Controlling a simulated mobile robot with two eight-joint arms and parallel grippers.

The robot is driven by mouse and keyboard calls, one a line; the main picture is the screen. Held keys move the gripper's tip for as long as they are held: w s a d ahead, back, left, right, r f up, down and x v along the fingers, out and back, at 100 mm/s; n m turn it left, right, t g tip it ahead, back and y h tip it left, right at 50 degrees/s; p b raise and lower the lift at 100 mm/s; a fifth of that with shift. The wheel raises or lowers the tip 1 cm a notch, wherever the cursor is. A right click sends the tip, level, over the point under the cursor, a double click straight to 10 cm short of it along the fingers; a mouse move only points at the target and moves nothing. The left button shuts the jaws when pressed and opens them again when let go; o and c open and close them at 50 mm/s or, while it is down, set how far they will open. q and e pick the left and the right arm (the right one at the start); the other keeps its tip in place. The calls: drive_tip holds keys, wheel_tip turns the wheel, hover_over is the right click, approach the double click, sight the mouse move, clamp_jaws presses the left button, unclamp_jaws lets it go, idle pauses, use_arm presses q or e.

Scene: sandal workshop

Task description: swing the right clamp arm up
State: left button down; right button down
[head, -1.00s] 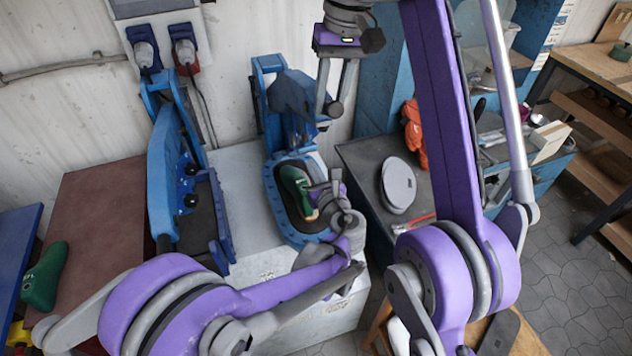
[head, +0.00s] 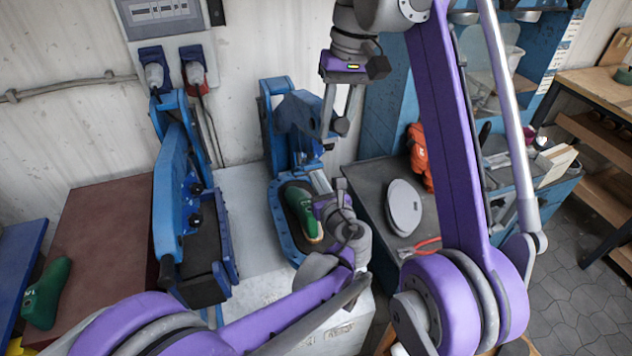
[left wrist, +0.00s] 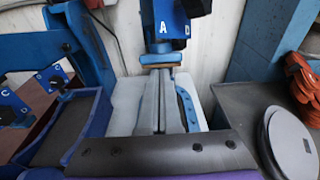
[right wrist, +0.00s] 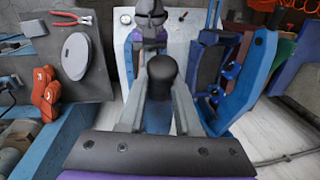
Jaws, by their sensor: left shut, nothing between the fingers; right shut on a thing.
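The right press (head: 281,222) has a blue frame with a dark bed, and a green last (head: 303,210) sits in it. Its clamp arm (head: 297,112) is a blue block at the rear post; it carries letters in the left wrist view (left wrist: 180,22). My right gripper (head: 338,118) is beside this block, shut on a dark rounded knob (right wrist: 162,72) seen between its fingers in the right wrist view. My left gripper (head: 322,186) is lower, over the bed's right side beside the last. Its fingers are shut together and empty in the left wrist view (left wrist: 157,85).
The left press (head: 178,195) stands close by with its blue arm upright. A dark bench (head: 375,180) at right holds a grey disc (head: 404,207), an orange object (head: 418,155) and red-handled pliers (head: 422,246). Another green last (head: 44,293) lies at far left.

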drive_tip(key=c, duration=0.9)
unclamp_jaws()
drive_tip(key=shift+d, duration=0.2)
drive_tip(key=o, duration=0.3)
drive_tip(key=shift+s+r, duration=0.1)
drive_tip(key=shift+s, duration=0.05)
use_arm(q)
drive_tip(key=shift+r, duration=0.35)
